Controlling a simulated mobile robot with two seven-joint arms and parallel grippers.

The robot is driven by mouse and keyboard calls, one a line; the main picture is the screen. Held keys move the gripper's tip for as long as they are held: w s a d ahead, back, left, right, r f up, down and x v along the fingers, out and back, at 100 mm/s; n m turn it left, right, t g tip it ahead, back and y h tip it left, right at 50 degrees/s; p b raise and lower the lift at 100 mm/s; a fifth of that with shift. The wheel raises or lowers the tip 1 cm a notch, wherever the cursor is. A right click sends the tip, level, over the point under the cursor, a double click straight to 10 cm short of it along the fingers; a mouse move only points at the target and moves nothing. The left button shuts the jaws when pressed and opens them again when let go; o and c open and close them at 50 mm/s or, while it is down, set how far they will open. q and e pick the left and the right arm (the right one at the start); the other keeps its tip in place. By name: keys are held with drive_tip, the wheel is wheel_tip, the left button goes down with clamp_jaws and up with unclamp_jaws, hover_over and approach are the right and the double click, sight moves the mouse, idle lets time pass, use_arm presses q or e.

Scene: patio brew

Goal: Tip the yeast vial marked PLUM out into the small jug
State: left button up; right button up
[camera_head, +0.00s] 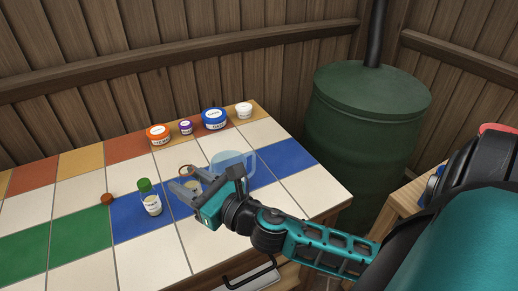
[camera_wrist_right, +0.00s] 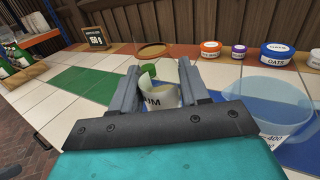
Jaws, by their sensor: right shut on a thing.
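My right gripper (camera_head: 189,189) is shut on a small clear vial with pale contents (camera_head: 194,186). In the right wrist view the vial (camera_wrist_right: 160,92) sits between the fingers, and its label shows only "UM". No cap shows on it. The small jug (camera_head: 238,160) is clear and bluish and stands just behind and right of the gripper. It also shows at the right of the wrist view (camera_wrist_right: 262,108), with a "400" mark. A green-capped vial (camera_head: 150,198) stands upright left of the gripper. My left gripper is not in view.
Orange (camera_head: 158,134), purple (camera_head: 185,127), blue (camera_head: 214,118) and white (camera_head: 244,110) tubs line the table's back. A small brown cap (camera_head: 107,198) lies at left. A brown round disc (camera_wrist_right: 154,50) lies beyond the gripper. A green barrel (camera_head: 365,130) stands right of the table.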

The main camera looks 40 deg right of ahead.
drive_tip(key=f+y+b, duration=0.1)
drive_tip(key=f, duration=0.1)
drive_tip(key=w+d+f+n+y+b, duration=0.1)
drive_tip(key=f, duration=0.1)
drive_tip(key=f+n+g+y+b, duration=0.1)
drive_tip(key=f, duration=0.2)
drive_tip(key=shift+w+d, duration=0.25)
drive_tip(key=shift+f+y+b, duration=0.3)
drive_tip(key=shift+y+b, duration=0.1)
drive_tip(key=shift+b, duration=0.05)
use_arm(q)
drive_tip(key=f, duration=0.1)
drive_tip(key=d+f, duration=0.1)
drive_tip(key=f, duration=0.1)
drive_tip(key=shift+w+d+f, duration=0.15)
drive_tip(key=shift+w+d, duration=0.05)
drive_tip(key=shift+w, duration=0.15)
